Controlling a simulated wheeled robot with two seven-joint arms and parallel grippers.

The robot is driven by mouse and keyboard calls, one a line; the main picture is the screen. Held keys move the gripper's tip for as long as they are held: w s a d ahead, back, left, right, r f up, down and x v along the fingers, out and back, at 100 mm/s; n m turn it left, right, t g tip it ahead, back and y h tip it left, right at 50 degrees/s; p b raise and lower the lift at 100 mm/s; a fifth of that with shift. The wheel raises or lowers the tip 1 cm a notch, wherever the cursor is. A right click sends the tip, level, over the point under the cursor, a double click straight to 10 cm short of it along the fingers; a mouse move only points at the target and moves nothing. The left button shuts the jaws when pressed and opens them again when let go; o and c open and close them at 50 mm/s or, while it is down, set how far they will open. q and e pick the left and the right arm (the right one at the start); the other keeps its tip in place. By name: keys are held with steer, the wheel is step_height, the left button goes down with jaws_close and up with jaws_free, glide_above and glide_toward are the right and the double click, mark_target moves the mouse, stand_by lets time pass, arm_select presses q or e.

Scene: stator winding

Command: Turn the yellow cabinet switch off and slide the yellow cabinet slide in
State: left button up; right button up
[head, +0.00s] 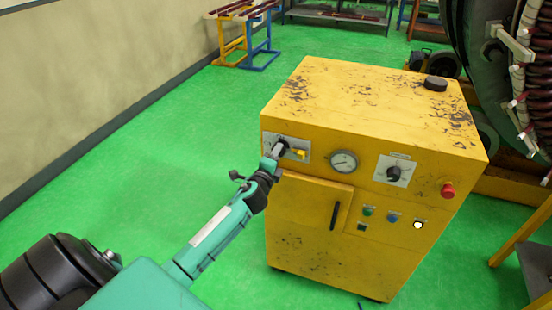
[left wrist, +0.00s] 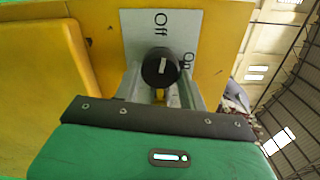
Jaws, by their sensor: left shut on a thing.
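The yellow cabinet (head: 330,235) stands on the green floor in the head view. A pale plate (head: 268,139) sits at the upper left of its front, with a small yellow piece (head: 299,153) on it. In the left wrist view the plate (left wrist: 135,22) carries the words Off and On, and the round black switch knob (left wrist: 160,67) with a white mark is in front of it. My left gripper (head: 278,150) is shut on the switch knob, with a finger on each side. I cannot tell clearly which part is the slide. My right gripper is not in view.
The cabinet front also holds a gauge (head: 344,161), a second knob (head: 394,173), a red button (head: 447,190) and a door handle (head: 335,215). A black disc (head: 436,83) lies on top. Large machinery (head: 485,50) stands behind right. Floor on the left is clear.

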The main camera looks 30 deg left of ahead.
arm_select(q)
steer(key=shift+n, duration=0.9)
steer(key=o, duration=1)
steer(key=shift+c, duration=0.2)
steer(key=b+v, duration=0.3)
steer(key=v, duration=1.1)
steer(key=shift+w+a+f, duration=0.1)
